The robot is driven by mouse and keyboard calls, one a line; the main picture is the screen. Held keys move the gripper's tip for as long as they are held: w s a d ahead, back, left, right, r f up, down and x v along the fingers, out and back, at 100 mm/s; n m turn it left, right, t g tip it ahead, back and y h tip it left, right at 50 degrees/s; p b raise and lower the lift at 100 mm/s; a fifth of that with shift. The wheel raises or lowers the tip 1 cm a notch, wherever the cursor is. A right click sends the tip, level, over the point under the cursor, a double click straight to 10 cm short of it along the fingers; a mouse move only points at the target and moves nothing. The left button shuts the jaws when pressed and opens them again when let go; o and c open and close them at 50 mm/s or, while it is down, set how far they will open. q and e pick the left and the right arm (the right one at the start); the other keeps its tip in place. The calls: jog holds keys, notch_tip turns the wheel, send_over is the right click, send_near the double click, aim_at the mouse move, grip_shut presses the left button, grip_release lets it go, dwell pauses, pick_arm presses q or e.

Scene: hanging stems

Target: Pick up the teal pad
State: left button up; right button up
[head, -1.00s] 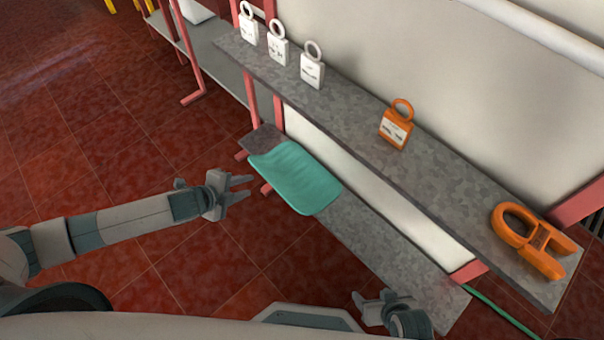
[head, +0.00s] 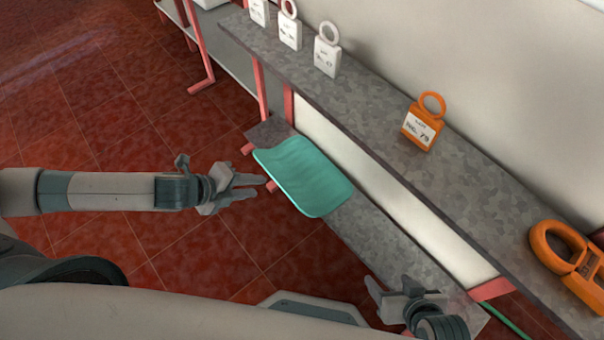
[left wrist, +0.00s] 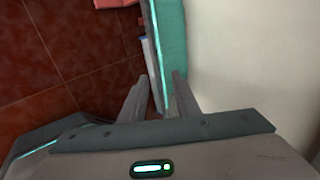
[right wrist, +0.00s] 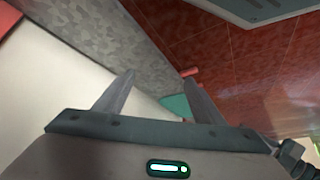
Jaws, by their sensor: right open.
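The teal pad (head: 308,180) lies on the lower grey shelf, its near edge sticking out over the front. My left gripper (head: 261,186) is just left of that edge, its fingers apart. In the left wrist view the pad (left wrist: 171,40) shows nearly edge-on, ahead of and between the fingertips (left wrist: 158,78); I cannot tell whether they touch it. My right gripper (head: 392,287) is open and empty, by the near end of the lower shelf. In the right wrist view a small part of the pad (right wrist: 174,105) shows beyond its fingers.
The upper shelf (head: 375,135) runs above and behind the pad, bearing several white tags (head: 327,52), an orange tag (head: 422,124) and an orange clamp-like piece (head: 572,258). Pinkish-red posts (head: 262,92) stand at the shelf's far end. The red tiled floor (head: 120,110) is clear at left.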

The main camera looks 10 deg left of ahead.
aim_at(287, 182)
pick_arm(q)
jog(key=b+x, duration=0.2)
jog(key=x, duration=0.9)
jog(key=shift+w+d+f, duration=0.15)
jog(key=shift+w+f, duration=0.05)
pick_arm(e)
jog(key=a, duration=0.1)
jog(key=w+a+r+t+y, duration=0.1)
jog(key=shift+w+a, duration=0.15)
jog(key=shift+a, duration=0.15)
jog(key=shift+f, duration=0.1)
pick_arm(q)
jog(key=shift+w+d+f, duration=0.3)
jog(key=shift+f, duration=0.05)
jog(key=b+x, duration=0.1)
jog(key=x, duration=0.1)
jog(key=shift+w+d+f, duration=0.2)
jog(key=shift+f, duration=0.05)
jog(key=shift+w+d+f, duration=0.3)
jog(key=shift+w+f, duration=0.1)
jog(key=shift+f, duration=0.05)
pick_arm(e)
jog(key=shift+w+a+r+t+y, duration=0.2)
jog(key=shift+w+a+r+t, duration=0.3)
jog(key=shift+w+r+t, duration=0.25)
jog(key=shift+w+a+r+t+y, duration=0.2)
jog(key=shift+w+a+r+t, duration=0.3)
jog(key=shift+w+r+t, duration=0.25)
jog(key=shift+f, duration=0.1)
